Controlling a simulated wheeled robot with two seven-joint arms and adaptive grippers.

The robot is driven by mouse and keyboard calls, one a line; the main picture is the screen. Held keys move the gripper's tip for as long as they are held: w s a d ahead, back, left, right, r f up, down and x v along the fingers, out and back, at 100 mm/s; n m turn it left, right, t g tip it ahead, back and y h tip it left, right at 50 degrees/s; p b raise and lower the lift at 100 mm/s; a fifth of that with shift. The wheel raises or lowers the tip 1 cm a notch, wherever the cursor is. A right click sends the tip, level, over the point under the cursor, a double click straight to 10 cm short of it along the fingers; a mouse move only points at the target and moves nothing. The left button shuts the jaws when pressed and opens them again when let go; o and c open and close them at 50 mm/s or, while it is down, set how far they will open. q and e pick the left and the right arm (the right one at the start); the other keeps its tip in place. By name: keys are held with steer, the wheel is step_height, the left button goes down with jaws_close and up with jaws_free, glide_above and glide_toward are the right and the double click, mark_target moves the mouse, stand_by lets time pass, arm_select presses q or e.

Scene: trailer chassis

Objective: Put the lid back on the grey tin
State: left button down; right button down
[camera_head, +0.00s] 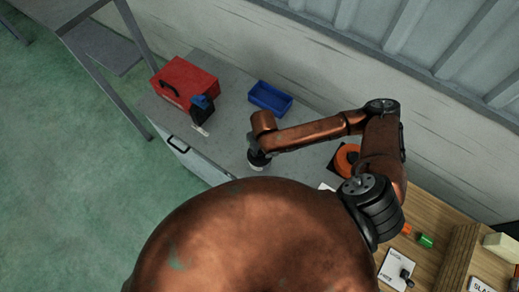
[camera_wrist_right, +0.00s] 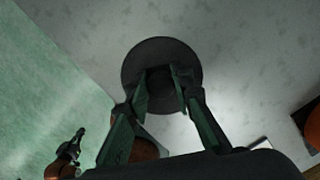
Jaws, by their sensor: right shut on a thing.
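My right gripper (camera_head: 258,159) is low over the grey bench top, left of the orange tape-like ring. In the right wrist view my gripper (camera_wrist_right: 158,82) is shut on the raised middle of a dark round lid (camera_wrist_right: 161,48). Its two fingers stand on either side of that middle part. In the head view a small pale edge shows just below the gripper; I cannot tell whether it is lid or tin. The grey tin cannot be made out, and the lid hides what lies under it.
A red toolbox (camera_head: 185,80) and a dark blue-black object (camera_head: 202,108) stand on the grey bench (camera_head: 232,105) at left. A blue bin (camera_head: 270,98) sits behind the gripper near the wall. An orange ring (camera_head: 346,159) is to the right. A wooden top holds small items.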

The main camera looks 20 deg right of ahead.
steer(key=c, duration=1.6)
jaws_free()
steer(key=o, duration=0.5)
steer(key=shift+c, duration=0.2)
steer(key=shift+r, duration=0.1)
steer(key=shift+r+p, duration=3.45)
steer(key=shift+p, duration=0.4)
steer(key=shift+c, duration=0.2)
